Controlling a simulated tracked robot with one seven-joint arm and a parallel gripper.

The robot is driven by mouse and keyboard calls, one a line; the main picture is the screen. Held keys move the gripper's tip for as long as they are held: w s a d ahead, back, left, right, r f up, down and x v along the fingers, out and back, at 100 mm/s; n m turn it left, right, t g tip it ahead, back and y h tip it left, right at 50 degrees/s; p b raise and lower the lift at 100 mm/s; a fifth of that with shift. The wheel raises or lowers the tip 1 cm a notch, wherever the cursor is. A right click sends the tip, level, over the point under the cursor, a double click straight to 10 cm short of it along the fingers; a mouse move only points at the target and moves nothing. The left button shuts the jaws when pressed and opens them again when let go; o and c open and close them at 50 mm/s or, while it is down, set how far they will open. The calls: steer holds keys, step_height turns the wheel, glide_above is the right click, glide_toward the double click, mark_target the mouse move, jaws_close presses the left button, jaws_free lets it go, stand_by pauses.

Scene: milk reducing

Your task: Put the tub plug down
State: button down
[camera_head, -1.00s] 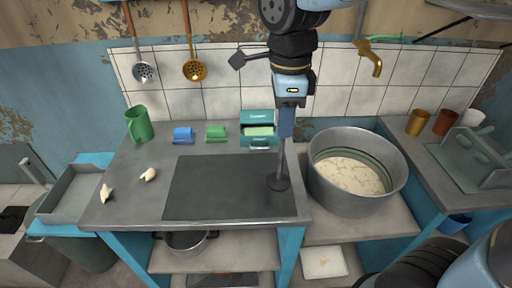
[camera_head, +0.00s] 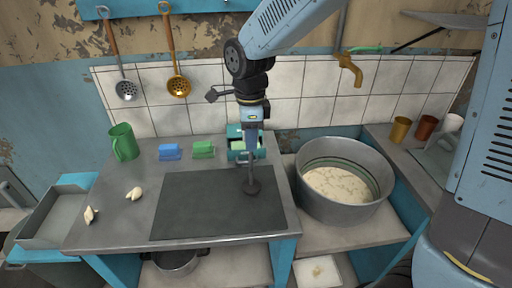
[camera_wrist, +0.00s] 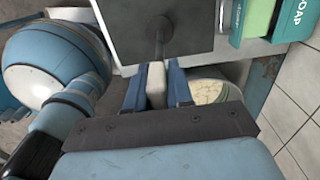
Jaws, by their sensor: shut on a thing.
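The tub plug (camera_head: 251,187) is a dark disc on a thin upright rod with a pale handle. My gripper (camera_head: 248,152) points down over the counter and is shut on the plug's handle. The disc appears over the right part of the dark mat (camera_head: 190,205); whether it touches the mat I cannot tell. In the wrist view my gripper (camera_wrist: 157,75) has its two blue fingers either side of the pale handle, and the plug's rod (camera_wrist: 159,35) runs to the mat (camera_wrist: 190,40). The tub (camera_head: 315,200), a round grey vat with curdled white contents, stands to the right.
A teal soap box (camera_head: 236,143) stands close behind the plug. Blue (camera_head: 169,152) and green (camera_head: 203,149) blocks and a green mug (camera_head: 123,142) stand at the back left. Two small pale pieces lie left of the mat. The mat's left part is clear.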

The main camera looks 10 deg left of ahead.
steer(key=shift+w+a+f, duration=0.1)
steer(key=shift+w+f, duration=0.05)
steer(key=shift+f, duration=1.65)
steer(key=c, duration=1)
jaws_free()
step_height(320, 180, up, 12)
steer(key=shift+r, duration=0.1)
